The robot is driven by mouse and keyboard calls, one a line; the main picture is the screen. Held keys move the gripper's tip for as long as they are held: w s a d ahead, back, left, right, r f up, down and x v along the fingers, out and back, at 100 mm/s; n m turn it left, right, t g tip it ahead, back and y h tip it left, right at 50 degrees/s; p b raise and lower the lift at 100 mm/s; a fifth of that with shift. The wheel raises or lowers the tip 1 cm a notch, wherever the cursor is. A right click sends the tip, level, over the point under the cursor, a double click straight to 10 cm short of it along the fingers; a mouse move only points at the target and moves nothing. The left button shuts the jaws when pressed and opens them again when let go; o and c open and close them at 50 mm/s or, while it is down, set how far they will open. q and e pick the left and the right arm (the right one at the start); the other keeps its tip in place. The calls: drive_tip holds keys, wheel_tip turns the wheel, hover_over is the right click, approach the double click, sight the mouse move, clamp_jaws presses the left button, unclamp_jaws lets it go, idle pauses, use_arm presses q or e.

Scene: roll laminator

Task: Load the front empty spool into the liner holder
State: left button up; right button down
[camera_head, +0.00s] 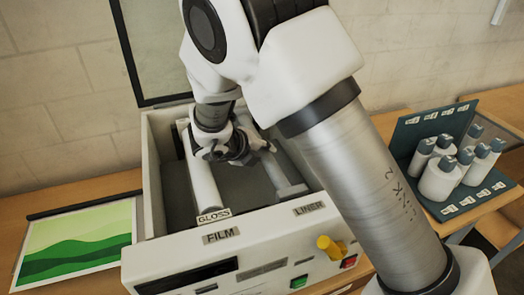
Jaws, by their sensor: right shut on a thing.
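The laminator (180,257) stands open on the table, with a FILM label and a LINER label on its front wall. A white roll tagged GLOSS (203,188) lies along the FILM side. A pale grey empty spool (278,168) lies lengthwise on the LINER side, its near end at the liner holder (292,191). My right gripper (240,152) reaches down into the laminator from above and is shut on the spool toward its far end. The fingers hide part of the grip, and I cannot tell if the spool is fully seated. My left gripper is out of view.
The raised lid (150,50) stands behind the laminator. A green landscape print (72,243) lies to the left. A teal tray (452,210) with several white bottles stands at the right. A yellow knob (328,245) and green and red buttons are on the front panel. My right arm covers the middle.

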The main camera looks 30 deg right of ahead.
drive_tip(key=shift+s, duration=0.2)
drive_tip(key=shift+f+b, duration=0.25)
drive_tip(key=shift+b, duration=0.05)
drive_tip(key=c, duration=0.8)
unclamp_jaws()
drive_tip(key=shift+w+f, duration=0.1)
drive_tip(key=shift+w, duration=0.05)
drive_tip(key=shift+c, duration=0.2)
